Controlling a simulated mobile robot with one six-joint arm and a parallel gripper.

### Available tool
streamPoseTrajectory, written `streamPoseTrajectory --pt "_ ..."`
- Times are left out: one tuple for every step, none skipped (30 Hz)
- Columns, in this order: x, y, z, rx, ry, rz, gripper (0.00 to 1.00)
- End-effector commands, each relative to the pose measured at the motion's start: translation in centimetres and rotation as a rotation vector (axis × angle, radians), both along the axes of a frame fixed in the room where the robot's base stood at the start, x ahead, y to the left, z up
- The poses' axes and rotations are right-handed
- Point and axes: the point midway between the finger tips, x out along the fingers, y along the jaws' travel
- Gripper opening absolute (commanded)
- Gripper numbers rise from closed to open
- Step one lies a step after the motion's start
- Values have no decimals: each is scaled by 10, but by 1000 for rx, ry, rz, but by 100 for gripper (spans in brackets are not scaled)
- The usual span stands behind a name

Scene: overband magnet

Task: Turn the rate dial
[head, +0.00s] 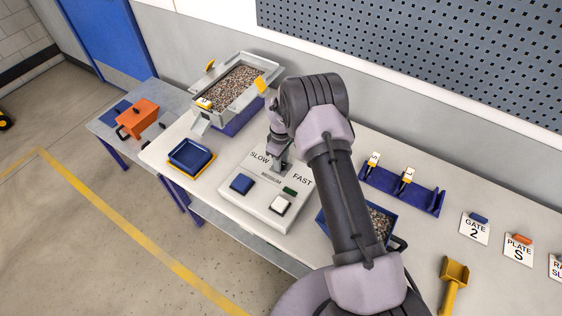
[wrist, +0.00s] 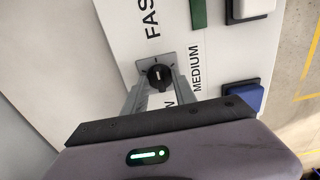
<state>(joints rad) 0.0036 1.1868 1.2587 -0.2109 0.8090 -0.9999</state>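The rate dial (wrist: 160,76) is a small round black knob with a pale mark on a grey plate. In the wrist view it sits between the tips of my gripper (wrist: 158,86). The two fingers stand apart, one on each side, with narrow gaps seeming to show; contact is unclear. FAST and MEDIUM are readable beside the dial, and SLOW is mostly hidden by a finger. In the head view my gripper (head: 278,162) points down at the white control panel (head: 262,213) and hides the dial.
The panel also has a blue button (head: 241,184), a white button (head: 280,205) and a green piece (head: 290,191). A blue tray (head: 190,156) stands left, a gravel-filled hopper (head: 235,84) behind. A gravel bin (head: 380,223) and a blue rack (head: 402,190) are right.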

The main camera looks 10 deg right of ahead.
Motion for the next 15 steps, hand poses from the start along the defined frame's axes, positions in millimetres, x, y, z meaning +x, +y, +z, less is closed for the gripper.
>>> streamPoseTrajectory --pt "0 0 -1 0 0 0 33" --pt "0 0 -2 0 0 0 33" --pt "0 0 -2 0 0 0 33" --pt "0 0 -2 0 0 0 33" --pt "0 0 -2 0 0 0 33" --pt "0 0 -2 0 0 0 33" --pt "0 0 -1 0 0 0 33" --pt "0 0 -1 0 0 0 31" --pt "0 0 -1 0 0 0 23" --pt "0 0 -1 0 0 0 17" --pt "0 0 -1 0 0 0 11" --pt "0 0 -1 0 0 0 3" --pt "0 0 -1 0 0 0 0" --pt "0 0 -1 0 0 0 0" --pt "0 0 -1 0 0 0 0"
